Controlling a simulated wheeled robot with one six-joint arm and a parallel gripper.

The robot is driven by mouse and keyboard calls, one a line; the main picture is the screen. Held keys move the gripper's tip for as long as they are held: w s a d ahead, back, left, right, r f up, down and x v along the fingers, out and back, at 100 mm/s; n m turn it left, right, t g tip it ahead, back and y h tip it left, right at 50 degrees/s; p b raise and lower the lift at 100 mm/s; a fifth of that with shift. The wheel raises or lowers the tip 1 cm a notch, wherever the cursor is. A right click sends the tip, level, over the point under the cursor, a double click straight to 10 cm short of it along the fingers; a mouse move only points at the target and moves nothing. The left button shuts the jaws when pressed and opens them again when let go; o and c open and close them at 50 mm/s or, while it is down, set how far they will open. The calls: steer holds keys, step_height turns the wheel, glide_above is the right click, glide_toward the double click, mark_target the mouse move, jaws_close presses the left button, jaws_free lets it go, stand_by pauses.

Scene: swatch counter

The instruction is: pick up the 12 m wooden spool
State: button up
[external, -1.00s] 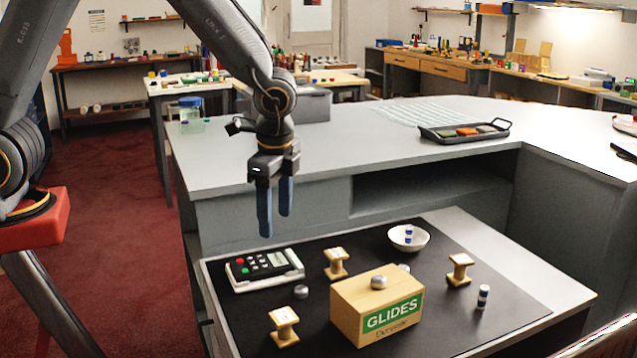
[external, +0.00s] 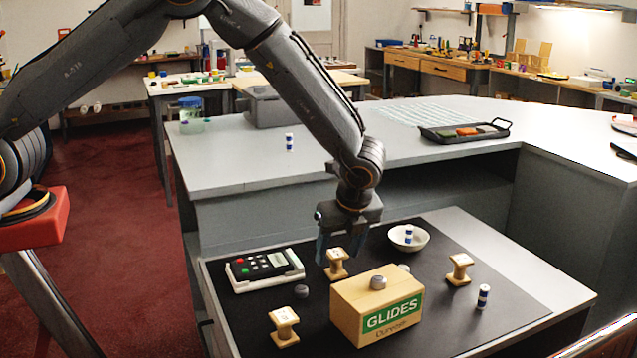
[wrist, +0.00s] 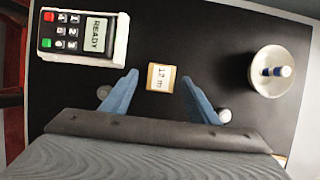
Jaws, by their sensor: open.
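A wooden spool (external: 337,264) stands upright on the black mat, behind the cardboard box and right of the keypad device. In the wrist view its square top (wrist: 161,77) reads "12 m". My gripper (external: 338,250) is above this spool, pointing down. In the wrist view my gripper (wrist: 165,80) is open, with one blue finger on each side of the spool and gaps between. Two more wooden spools stand on the mat, one at the front left (external: 284,326) and one at the right (external: 459,269); their labels are too small to read.
A "GLIDES" box (external: 350,314) with a grey knob on top stands in front. The keypad device (external: 265,268) reads "READY" in the wrist view. A white bowl (external: 424,240) holds a blue-white cylinder. Another cylinder (external: 483,296) stands right. A grey knob (external: 301,291) lies near the keypad.

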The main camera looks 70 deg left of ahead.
mark_target(338, 254)
steer(key=shift+p+x, duration=0.5)
steer(key=shift+x, duration=1.15)
steer(key=c, duration=1.1)
steer(key=shift+r, duration=0.1)
steer(key=shift+c, duration=0.2)
steer(key=shift+r, duration=0.1)
